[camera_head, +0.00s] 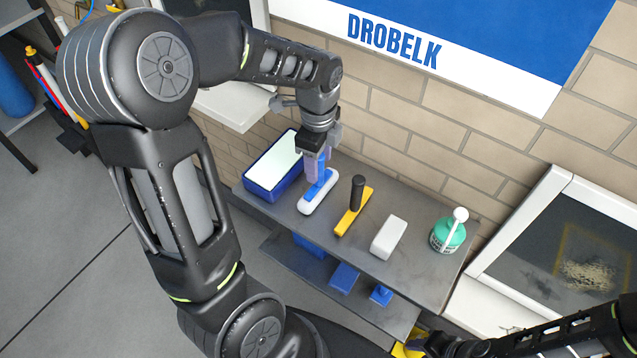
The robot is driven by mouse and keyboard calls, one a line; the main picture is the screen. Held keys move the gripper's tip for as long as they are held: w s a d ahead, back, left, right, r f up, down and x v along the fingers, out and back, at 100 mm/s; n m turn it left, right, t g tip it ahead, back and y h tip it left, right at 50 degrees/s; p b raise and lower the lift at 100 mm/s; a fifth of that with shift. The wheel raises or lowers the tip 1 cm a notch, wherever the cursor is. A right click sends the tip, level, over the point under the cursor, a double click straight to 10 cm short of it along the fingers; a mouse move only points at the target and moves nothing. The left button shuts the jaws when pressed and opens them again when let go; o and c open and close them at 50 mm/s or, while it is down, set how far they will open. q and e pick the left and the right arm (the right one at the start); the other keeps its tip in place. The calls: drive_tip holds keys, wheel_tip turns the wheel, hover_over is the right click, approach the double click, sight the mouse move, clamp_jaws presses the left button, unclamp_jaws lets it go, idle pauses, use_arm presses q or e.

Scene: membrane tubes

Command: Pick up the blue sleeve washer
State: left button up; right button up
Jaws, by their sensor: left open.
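The blue sleeve washer (318,193), a blue handle on a long white head, lies on the grey shelf top (288,213). My left gripper (317,170) points down right over its blue handle. Its jaws are open and at the handle, hiding part of it. I cannot tell whether they touch it. My right arm comes in at the lower right, and its end (432,346) is dark and partly cut off at the bottom edge.
A blue tray (266,194) with a pale inside stands left of the washer. To the right are a yellow tool with a black handle (354,208), a white block (389,237) and a green bottle (446,237). Blue items (343,277) lie on the lower shelf. A brick wall is behind.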

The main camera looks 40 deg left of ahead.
use_arm(q)
drive_tip(key=shift+f, duration=1.55)
clamp_jaws()
idle(0.5)
